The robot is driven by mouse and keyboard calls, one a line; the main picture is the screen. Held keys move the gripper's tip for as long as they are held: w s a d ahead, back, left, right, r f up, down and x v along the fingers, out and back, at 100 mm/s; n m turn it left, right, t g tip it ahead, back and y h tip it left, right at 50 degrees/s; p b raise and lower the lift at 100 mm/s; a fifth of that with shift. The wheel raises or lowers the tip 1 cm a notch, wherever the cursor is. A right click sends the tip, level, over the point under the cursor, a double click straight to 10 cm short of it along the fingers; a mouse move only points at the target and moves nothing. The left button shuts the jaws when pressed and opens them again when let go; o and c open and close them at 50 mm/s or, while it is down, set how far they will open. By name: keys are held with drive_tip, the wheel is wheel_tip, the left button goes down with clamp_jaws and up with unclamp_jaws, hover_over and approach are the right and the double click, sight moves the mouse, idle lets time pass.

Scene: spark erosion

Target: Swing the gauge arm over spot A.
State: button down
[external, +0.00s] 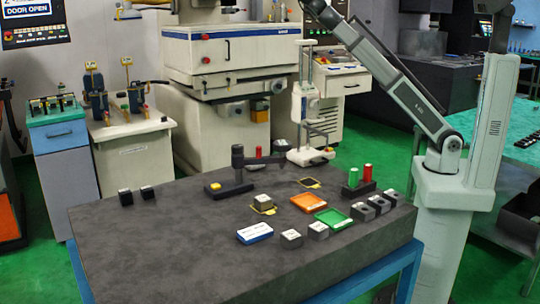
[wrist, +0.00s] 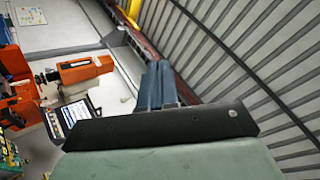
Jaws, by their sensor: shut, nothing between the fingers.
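In the external view, a dark gauge stand (external: 238,165) stands upright near the middle of the dark stone table. Its horizontal gauge arm (external: 268,159) points right from the post, toward the back right, with a red piece (external: 258,152) above it. One yellow-outlined spot (external: 310,183) lies bare to the right of the arm. Another yellow-edged spot (external: 271,211) lies in front, with a grey block (external: 264,201) on it. I cannot read which is A. My gripper (wrist: 160,85) shows only in the wrist view, shut and empty, away from the table.
An orange tray (external: 308,203), a green tray (external: 332,217), a blue-and-white box (external: 254,233) and several small blocks lie right and front. A white instrument (external: 308,110) stands behind. The table's left front (external: 150,240) is clear.

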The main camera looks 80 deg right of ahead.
drive_tip(key=s+a+f+n+g+y, duration=0.3)
drive_tip(key=a+f+n+g+y, duration=0.15)
drive_tip(key=a, duration=0.55)
drive_tip(key=s+a+f+n+g+y, duration=0.35)
drive_tip(key=a+f+n+g, duration=0.2)
drive_tip(key=a, duration=0.55)
drive_tip(key=s+a+f+g+h, duration=0.2)
drive_tip(key=a+f+g+h, duration=0.15)
drive_tip(key=f, duration=0.65)
wheel_tip(320, 180, down, 15)
drive_tip(key=s+a+g+h, duration=0.2)
drive_tip(key=g+h, duration=0.1)
drive_tip(key=h, duration=0.1)
drive_tip(key=s+d+f+m+g+h, duration=0.1)
drive_tip(key=d+f+h, duration=0.3)
drive_tip(key=f, duration=0.5)
drive_tip(key=s+d+f+m+g+h, duration=0.1)
drive_tip(key=d+f+h, duration=0.25)
drive_tip(key=f, duration=0.55)
drive_tip(key=shift+t, duration=0.25)
drive_tip(key=shift+x, duration=4.95)
drive_tip(key=shift+w+r, duration=0.1)
drive_tip(key=shift+w, duration=0.1)
